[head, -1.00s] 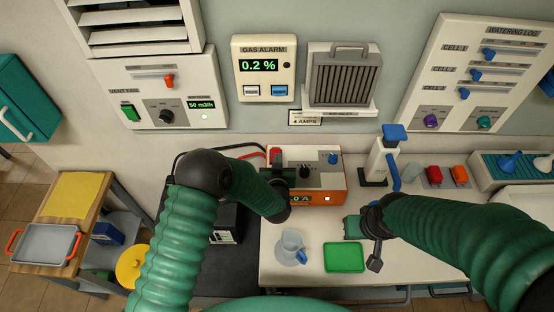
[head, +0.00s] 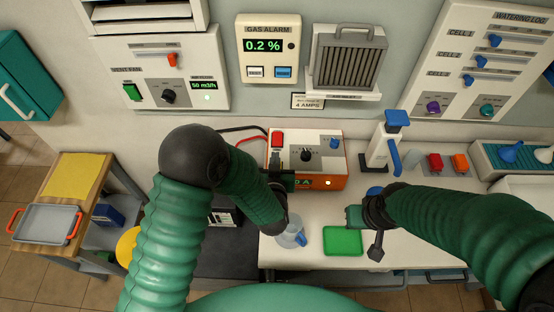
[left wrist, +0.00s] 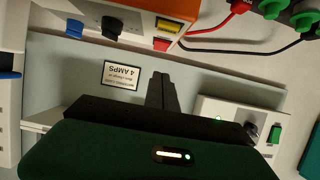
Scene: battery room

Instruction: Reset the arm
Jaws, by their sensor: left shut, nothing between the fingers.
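My left gripper (head: 277,184) is in front of the lower left corner of the orange and white charger (head: 318,158). It hides part of the charger's display. In the left wrist view its dark fingers (left wrist: 162,92) are together with nothing between them. The charger's red switch (head: 277,140) is clear of the fingers in the head view.
A clear jug (head: 291,234) with a blue handle stands just below my left gripper. A green tray (head: 342,240) lies on the white bench (head: 420,250). A blue-topped stand (head: 385,150) is behind my right gripper. Wall panels are behind the bench.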

